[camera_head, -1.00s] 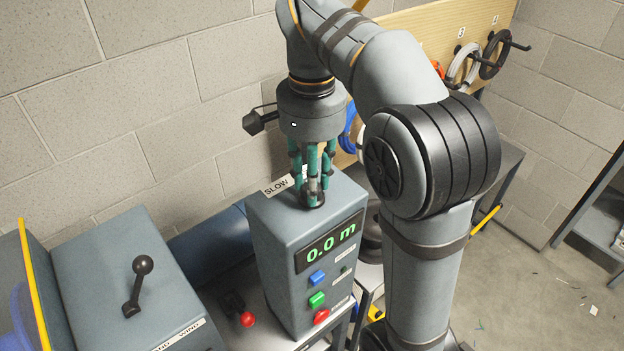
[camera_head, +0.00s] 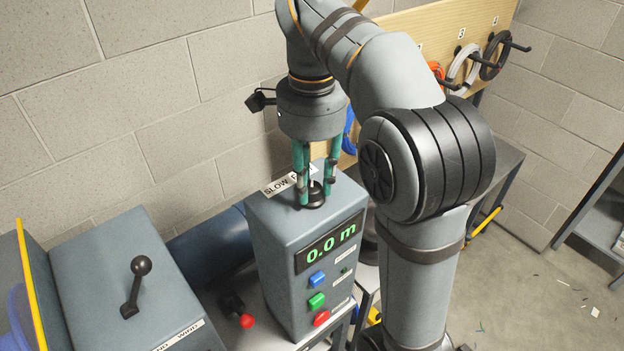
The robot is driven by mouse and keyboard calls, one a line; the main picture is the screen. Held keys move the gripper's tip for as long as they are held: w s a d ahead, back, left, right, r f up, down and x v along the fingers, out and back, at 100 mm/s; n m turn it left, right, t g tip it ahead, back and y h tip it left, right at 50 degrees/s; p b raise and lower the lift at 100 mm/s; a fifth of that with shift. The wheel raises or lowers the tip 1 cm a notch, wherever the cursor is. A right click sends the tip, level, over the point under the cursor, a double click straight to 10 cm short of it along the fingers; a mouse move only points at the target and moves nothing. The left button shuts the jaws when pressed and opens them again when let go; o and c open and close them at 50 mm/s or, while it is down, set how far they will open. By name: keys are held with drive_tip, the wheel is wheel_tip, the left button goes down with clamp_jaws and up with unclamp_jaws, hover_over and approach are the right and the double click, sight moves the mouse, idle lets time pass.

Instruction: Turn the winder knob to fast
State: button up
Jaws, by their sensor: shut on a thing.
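The winder knob (camera_head: 315,194) is a small black knob on top of the grey control box (camera_head: 270,220). A white label (camera_head: 280,185) behind it reads SLOW, with the rest of its lettering partly hidden by the fingers. My gripper (camera_head: 316,189) points straight down from above, its green-and-dark fingers on the left and right of the knob, shut on it. The exact finger contact and the knob's pointing direction are too small to tell. The box's display (camera_head: 331,243) reads 0.0 m in green.
Blue, green and red buttons (camera_head: 317,299) are on the box's front. A black ball-topped lever (camera_head: 137,285) stands on the grey housing at left. A red-knobbed lever (camera_head: 246,320) is low beside the box. Cable coils (camera_head: 463,70) hang on a wooden board behind my arm.

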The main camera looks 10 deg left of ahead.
sight(312, 186)
idle(0.4)
drive_tip(key=o, duration=1.1)
drive_tip(key=shift+o, duration=0.2)
drive_tip(key=shift+r, duration=0.1)
wheel_tip(312, 186, up, 5)
drive_tip(key=shift+r, duration=0.1)
drive_tip(key=shift+d+r, duration=0.1)
drive_tip(key=shift+r, duration=0.95)
